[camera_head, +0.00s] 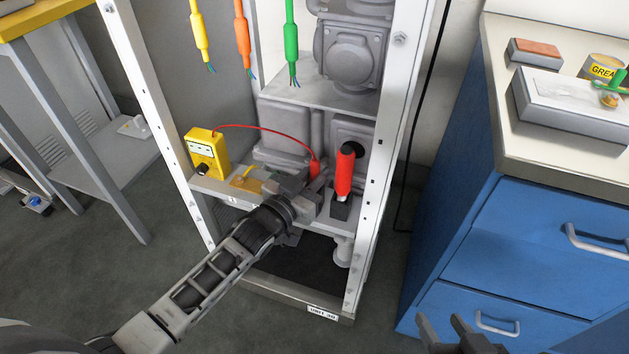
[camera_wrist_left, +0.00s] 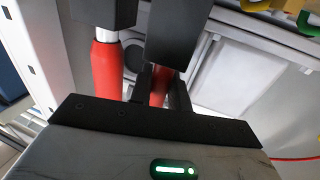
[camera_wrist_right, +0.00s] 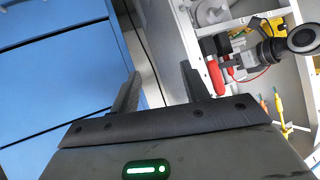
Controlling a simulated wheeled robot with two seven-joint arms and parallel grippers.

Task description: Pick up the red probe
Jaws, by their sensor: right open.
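The red probe (camera_head: 315,168) is at the end of a red lead from the yellow meter (camera_head: 207,153), on the shelf inside the white frame. My left gripper (camera_head: 305,188) is around it. In the left wrist view, the fingers (camera_wrist_left: 161,88) are close together with the red probe (camera_wrist_left: 158,86) between them; a dark block hides its far end. My right gripper (camera_head: 452,333) is open and empty, low before the blue cabinet.
Yellow, orange and green (camera_head: 291,45) cables hang with bare ends above the shelf. White posts (camera_head: 385,150) bound the frame. A blue cabinet (camera_head: 530,240) stands at right with a grey box on top. A yellow-topped bench (camera_head: 40,18) is at left.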

